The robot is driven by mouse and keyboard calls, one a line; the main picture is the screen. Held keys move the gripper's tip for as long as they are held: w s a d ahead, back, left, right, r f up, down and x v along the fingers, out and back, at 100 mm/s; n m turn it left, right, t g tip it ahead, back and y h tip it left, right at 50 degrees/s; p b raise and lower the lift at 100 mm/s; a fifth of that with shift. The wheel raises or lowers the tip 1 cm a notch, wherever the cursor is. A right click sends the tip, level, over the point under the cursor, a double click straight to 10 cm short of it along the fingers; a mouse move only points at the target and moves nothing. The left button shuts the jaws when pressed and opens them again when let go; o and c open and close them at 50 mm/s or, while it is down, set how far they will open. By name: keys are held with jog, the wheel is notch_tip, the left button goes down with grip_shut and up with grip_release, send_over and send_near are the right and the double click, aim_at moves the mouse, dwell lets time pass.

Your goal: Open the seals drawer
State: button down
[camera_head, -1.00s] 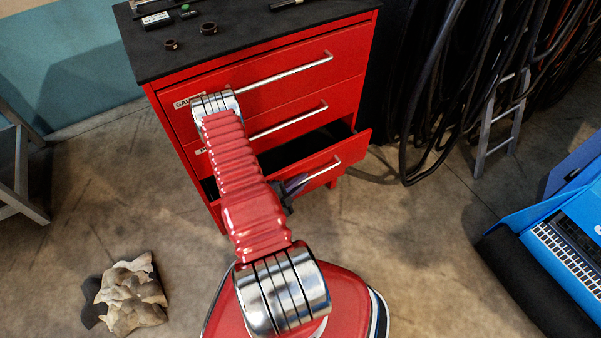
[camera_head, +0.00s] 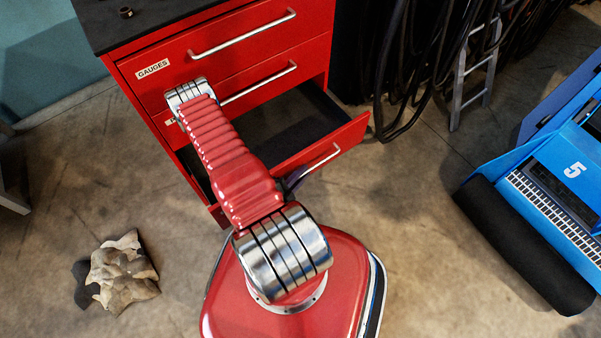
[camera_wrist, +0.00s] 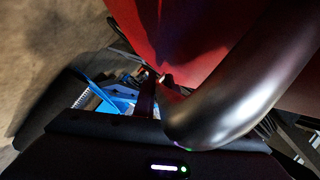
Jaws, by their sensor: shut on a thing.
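A red cabinet (camera_head: 150,110) stands ahead with a stack of drawers. The top drawer (camera_head: 225,50) is labelled GAUGES and is closed. The drawer below it (camera_head: 270,85) is closed, its label mostly hidden by my arm. The third drawer (camera_head: 350,135) is pulled well out, and its dark interior shows. Its label is hidden, so I cannot read whether it says seals. My gripper (camera_head: 287,186) is mostly hidden behind my arm at the left part of this drawer's bar handle (camera_head: 318,163). In the wrist view the handle (camera_wrist: 245,95) looms large, and my gripper is shut on it.
A blue machine (camera_head: 560,165) marked 5, with a black roller, stands at the right. Dark hoses (camera_head: 420,70) and a grey ladder (camera_head: 475,75) are behind it. A crumpled tan cloth-like heap (camera_head: 120,272) lies on the floor at left. Floor right of the drawer is clear.

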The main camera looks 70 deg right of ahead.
jog(key=c, duration=2.1)
grip_release()
jog(key=shift+f, duration=0.1)
jog(key=shift+w+a, duration=0.1)
jog(key=shift+v, duration=3.6)
